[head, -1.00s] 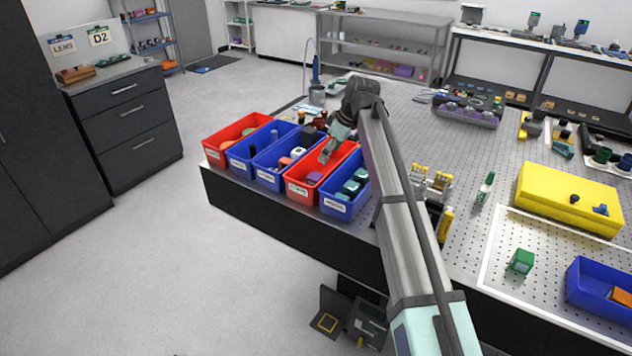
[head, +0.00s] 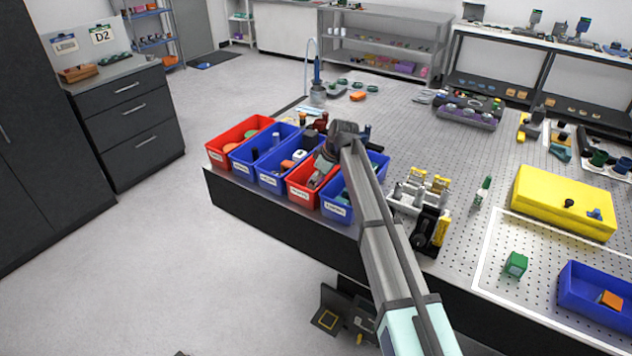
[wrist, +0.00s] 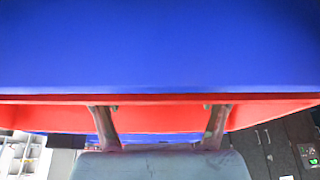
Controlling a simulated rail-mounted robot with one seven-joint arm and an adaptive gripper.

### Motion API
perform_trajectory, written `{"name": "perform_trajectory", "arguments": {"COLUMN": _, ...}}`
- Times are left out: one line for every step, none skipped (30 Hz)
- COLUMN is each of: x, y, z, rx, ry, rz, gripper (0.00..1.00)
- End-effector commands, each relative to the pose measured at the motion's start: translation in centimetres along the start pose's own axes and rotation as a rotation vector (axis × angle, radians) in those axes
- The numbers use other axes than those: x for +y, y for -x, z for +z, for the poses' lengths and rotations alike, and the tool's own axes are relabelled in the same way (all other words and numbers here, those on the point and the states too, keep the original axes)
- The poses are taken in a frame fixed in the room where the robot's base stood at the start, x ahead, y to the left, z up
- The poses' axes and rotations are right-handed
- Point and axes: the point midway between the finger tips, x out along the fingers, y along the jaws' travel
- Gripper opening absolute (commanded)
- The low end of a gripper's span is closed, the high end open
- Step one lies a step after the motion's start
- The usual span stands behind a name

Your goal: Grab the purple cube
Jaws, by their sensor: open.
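My gripper (head: 318,176) reaches down into the red bin (head: 299,193) that stands second from the right in the row. The wrist view shows its two fingers (wrist: 160,112) spread apart with nothing visible between them. In that view a red bin wall (wrist: 160,122) runs across behind the fingers, and a plain blue surface fills the upper half. The purple cube does not show in either view now; the gripper and arm cover much of the red bin's inside. I cannot tell whether the fingers are beside it.
A blue bin (head: 335,209) stands close on the right of the red bin, partly behind my arm. Another blue bin (head: 270,181) with small items is close on the left. Yellow-topped parts (head: 440,228) stand right of my arm. A yellow case (head: 560,205) lies farther right.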

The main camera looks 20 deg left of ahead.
Motion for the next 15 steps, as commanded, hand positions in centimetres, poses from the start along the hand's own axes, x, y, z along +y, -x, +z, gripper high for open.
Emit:
{"name": "perform_trajectory", "arguments": {"x": 0.01, "y": -0.56, "z": -0.07, "rx": -0.001, "ry": 0.0, "rz": -0.001, "gripper": 0.76}}
{"name": "perform_trajectory", "arguments": {"x": 0.01, "y": -0.83, "z": -0.08, "rx": -0.001, "ry": 0.0, "rz": -0.001, "gripper": 0.76}}
{"name": "perform_trajectory", "arguments": {"x": 0.01, "y": -1.09, "z": -0.07, "rx": 0.0, "ry": 0.0, "rz": 0.0, "gripper": 0.76}}
{"name": "perform_trajectory", "arguments": {"x": 0.0, "y": -1.23, "z": -0.06, "rx": 0.0, "ry": 0.0, "rz": 0.0, "gripper": 0.76}}
{"name": "perform_trajectory", "arguments": {"x": 0.0, "y": -1.33, "z": -0.05, "rx": 0.0, "ry": 0.0, "rz": 0.0, "gripper": 0.76}}
{"name": "perform_trajectory", "arguments": {"x": 0.0, "y": -1.38, "z": -0.04, "rx": 0.0, "ry": 0.001, "rz": 0.0, "gripper": 0.76}}
{"name": "perform_trajectory", "arguments": {"x": 0.0, "y": -1.39, "z": -0.02, "rx": 0.0, "ry": 0.001, "rz": 0.0, "gripper": 0.76}}
{"name": "perform_trajectory", "arguments": {"x": 0.0, "y": -1.39, "z": -0.02, "rx": 0.0, "ry": 0.001, "rz": 0.0, "gripper": 0.76}}
{"name": "perform_trajectory", "arguments": {"x": 0.0, "y": -1.39, "z": -0.01, "rx": 0.0, "ry": 0.001, "rz": 0.0, "gripper": 0.76}}
{"name": "perform_trajectory", "arguments": {"x": 0.0, "y": -1.39, "z": -0.01, "rx": 0.0, "ry": 0.001, "rz": 0.0, "gripper": 0.76}}
{"name": "perform_trajectory", "arguments": {"x": 0.0, "y": -1.39, "z": -0.01, "rx": 0.0, "ry": 0.001, "rz": 0.0, "gripper": 0.69}}
{"name": "perform_trajectory", "arguments": {"x": 0.0, "y": -1.39, "z": -0.01, "rx": 0.0, "ry": 0.001, "rz": 0.0, "gripper": 0.55}}
{"name": "perform_trajectory", "arguments": {"x": 0.0, "y": -1.38, "z": -0.01, "rx": 0.0, "ry": 0.0, "rz": 0.0, "gripper": 0.44}}
{"name": "perform_trajectory", "arguments": {"x": 0.0, "y": -1.38, "z": -0.01, "rx": 0.0, "ry": 0.0, "rz": 0.0, "gripper": 0.34}}
{"name": "perform_trajectory", "arguments": {"x": 0.0, "y": -1.38, "z": 0.0, "rx": 0.0, "ry": 0.0, "rz": 0.0, "gripper": 0.19}}
